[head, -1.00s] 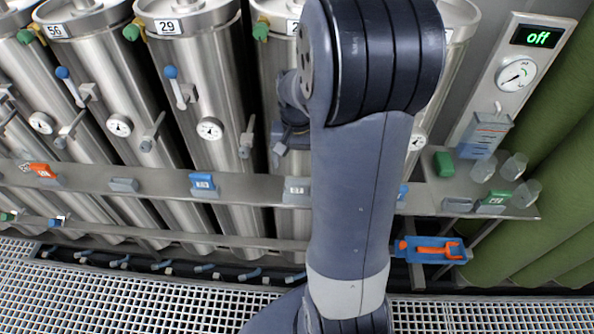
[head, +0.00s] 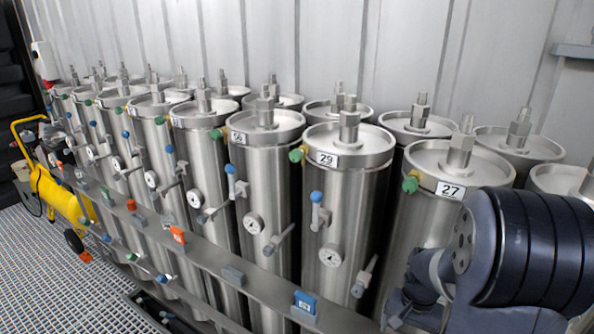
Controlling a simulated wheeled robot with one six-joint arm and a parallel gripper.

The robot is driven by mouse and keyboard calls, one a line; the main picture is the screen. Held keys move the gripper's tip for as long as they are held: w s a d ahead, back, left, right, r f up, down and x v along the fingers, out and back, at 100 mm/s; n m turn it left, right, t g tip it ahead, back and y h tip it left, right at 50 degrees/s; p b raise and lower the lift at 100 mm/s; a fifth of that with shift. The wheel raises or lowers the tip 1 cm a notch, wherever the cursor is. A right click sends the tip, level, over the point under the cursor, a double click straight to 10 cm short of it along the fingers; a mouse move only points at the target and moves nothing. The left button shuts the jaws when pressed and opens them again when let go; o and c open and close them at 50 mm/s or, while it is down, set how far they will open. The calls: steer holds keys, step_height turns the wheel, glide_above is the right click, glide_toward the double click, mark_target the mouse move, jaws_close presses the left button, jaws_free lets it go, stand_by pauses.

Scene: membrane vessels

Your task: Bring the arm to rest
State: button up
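My arm stands at the lower right of the head view, with its dark ribbed joint in front of the vessels. The end of the arm with my gripper (head: 402,308) shows only in part, small and dark, at the left of this joint. Its fingers cannot be made out, so I cannot tell whether it is open or shut. No held object can be made out. Behind the arm stands the steel vessel numbered 27 (head: 424,220), which the arm partly hides.
Several steel vessels stand in rows, among them number 29 (head: 345,190). A metal rail (head: 255,293) with coloured clips runs before them. A yellow wheeled machine (head: 60,198) stands at the far left on the grating floor (head: 60,275). A corrugated wall (head: 330,50) closes the back.

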step_height(320, 180, down, 5)
steer(key=shift+r, duration=0.2)
steer(key=shift+r+p, duration=0.2)
steer(key=shift+p, duration=0.15)
steer(key=shift+f, duration=0.15)
